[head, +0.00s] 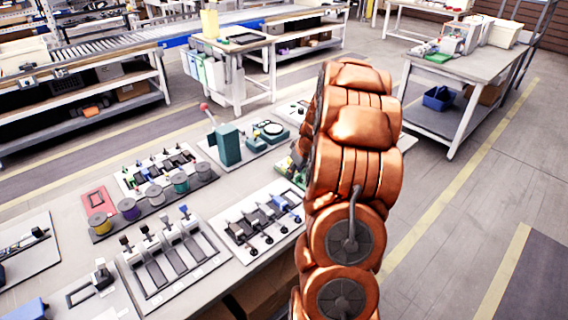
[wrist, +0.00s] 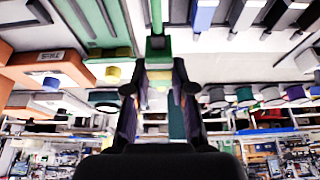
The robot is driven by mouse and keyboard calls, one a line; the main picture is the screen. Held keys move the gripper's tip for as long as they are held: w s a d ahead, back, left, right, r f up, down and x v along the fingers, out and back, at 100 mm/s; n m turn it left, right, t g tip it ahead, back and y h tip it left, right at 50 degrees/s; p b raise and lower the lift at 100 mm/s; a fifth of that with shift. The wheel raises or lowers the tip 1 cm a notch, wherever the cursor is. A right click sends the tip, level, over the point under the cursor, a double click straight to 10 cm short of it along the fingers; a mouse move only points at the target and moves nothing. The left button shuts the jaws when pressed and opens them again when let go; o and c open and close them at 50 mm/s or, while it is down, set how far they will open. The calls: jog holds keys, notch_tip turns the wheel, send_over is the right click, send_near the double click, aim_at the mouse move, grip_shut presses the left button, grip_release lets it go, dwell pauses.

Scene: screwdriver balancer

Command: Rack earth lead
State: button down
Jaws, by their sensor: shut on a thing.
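My gripper (wrist: 158,76) shows in the wrist view with its two dark fingers closed around a green piece, which I take to be the earth lead (wrist: 158,47). A thin green part of it runs up to the top edge of the picture. Beyond it lies a pale panel (wrist: 215,42) with blue, grey and black pieces on its right side. I cannot tell whether the lead touches this panel. In the head view my copper-coloured arm hides my gripper and the lead. A white board with several dark and blue pieces in rows (head: 262,222) lies left of the arm.
The bench also carries a rack with several slots (head: 172,262), spools on a dark tray (head: 152,205), a red box (head: 98,200) and a teal press (head: 228,146). An orange box (wrist: 52,66) shows left in the wrist view.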

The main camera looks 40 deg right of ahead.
jog(key=shift+f, duration=1.25)
notch_tip(320, 180, down, 3)
jog(key=shift+f+b, duration=0.2)
jog(key=shift+b, duration=0.45)
jog(key=shift+f+b, duration=0.85)
jog(key=shift+b, duration=0.15)
jog(key=shift+f+b, duration=0.6)
jog(key=shift+b, duration=0.6)
jog(key=c, duration=0.9)
grip_release()
jog(key=shift+s, duration=0.1)
jog(key=v, duration=1.2)
